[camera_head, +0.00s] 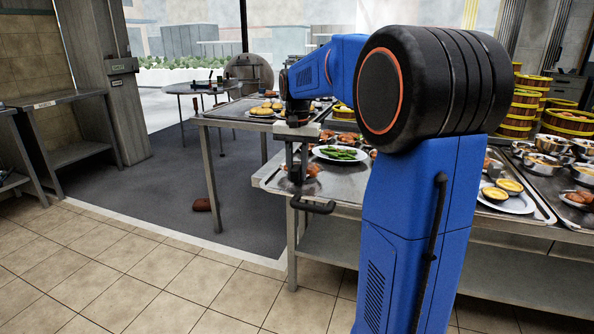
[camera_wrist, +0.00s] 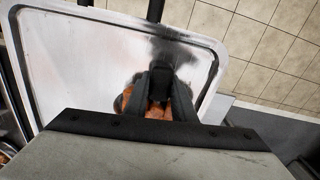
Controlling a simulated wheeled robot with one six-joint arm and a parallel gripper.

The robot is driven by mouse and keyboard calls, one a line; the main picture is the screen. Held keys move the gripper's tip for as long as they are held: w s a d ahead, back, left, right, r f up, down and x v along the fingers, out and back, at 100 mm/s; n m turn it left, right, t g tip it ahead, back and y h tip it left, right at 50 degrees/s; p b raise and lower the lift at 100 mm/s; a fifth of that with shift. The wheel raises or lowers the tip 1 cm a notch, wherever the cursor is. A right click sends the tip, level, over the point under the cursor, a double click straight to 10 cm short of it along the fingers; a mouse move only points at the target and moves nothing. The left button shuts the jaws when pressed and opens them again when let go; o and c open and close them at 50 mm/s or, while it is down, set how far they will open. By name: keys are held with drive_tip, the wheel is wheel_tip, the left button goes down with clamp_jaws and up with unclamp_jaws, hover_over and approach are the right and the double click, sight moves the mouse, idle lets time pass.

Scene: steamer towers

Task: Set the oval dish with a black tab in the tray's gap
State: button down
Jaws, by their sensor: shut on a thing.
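The oval dish (camera_head: 314,170) with orange-brown food is at the left front corner of the near table, partly hidden by my gripper (camera_head: 297,172). In the wrist view my gripper (camera_wrist: 160,92) points down and is shut on the dish. The dish's orange contents (camera_wrist: 127,98) show beside the dark fingers. Its black tab cannot be told apart clearly from the fingers. The metal tray (camera_wrist: 75,60) lies beneath, with a wide bare area around the dish. Whether the dish touches the tray or hangs just above it I cannot tell.
A plate of green vegetables (camera_head: 340,153) stands just right of my gripper. A black handle (camera_head: 312,207) sticks out from the table's left end. A second table behind holds a tray of buns (camera_head: 262,111).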

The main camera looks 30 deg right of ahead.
drive_tip(key=shift+f, duration=0.35)
idle(0.3)
drive_tip(key=c, duration=1.4)
unclamp_jaws()
wheel_tip(320, 180, up, 17)
drive_tip(key=shift+r, duration=0.15)
